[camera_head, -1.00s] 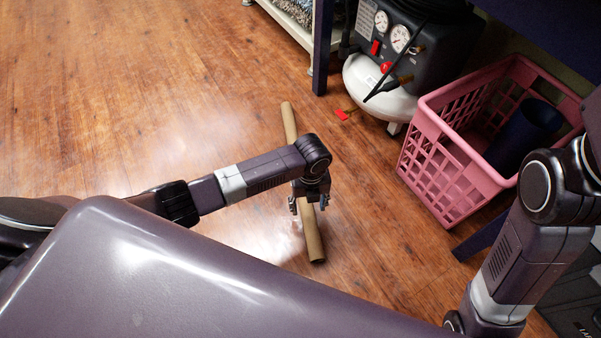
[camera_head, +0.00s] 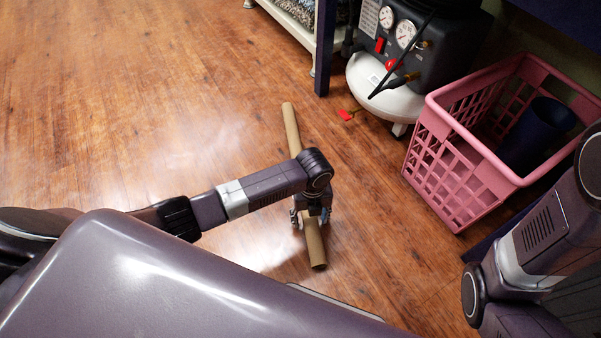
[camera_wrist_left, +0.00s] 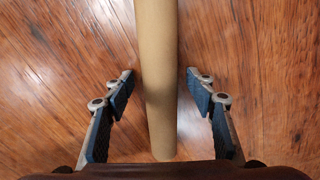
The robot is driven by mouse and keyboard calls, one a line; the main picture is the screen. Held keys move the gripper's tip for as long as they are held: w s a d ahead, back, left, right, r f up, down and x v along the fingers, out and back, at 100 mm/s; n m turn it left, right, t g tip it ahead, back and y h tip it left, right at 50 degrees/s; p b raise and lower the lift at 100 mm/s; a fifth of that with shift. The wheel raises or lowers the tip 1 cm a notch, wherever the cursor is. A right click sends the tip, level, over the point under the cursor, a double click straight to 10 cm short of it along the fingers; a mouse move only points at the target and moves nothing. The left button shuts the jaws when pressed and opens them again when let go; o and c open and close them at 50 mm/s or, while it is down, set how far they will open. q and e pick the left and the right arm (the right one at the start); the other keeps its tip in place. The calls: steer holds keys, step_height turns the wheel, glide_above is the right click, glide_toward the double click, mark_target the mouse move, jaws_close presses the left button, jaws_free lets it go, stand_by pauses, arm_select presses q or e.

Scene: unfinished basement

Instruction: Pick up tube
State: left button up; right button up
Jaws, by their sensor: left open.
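A long brown cardboard tube (camera_head: 314,245) lies on the wooden floor, running from the upper middle down toward the lower middle of the head view. My left gripper (camera_head: 311,218) is above its lower half, and my left wrist hides part of the tube. In the left wrist view the tube (camera_wrist_left: 157,75) runs between the two open fingers of the left gripper (camera_wrist_left: 158,88). There is a gap on each side, and neither finger touches the tube. My right arm shows at the right edge of the head view, but its gripper is out of frame.
A pink plastic basket (camera_head: 462,175) with a dark blue cylinder (camera_head: 537,135) inside stands to the right. The floor left of the tube is clear.

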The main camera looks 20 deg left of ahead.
arm_select(q)
steer(key=c, duration=1.3)
steer(key=shift+c, duration=0.2)
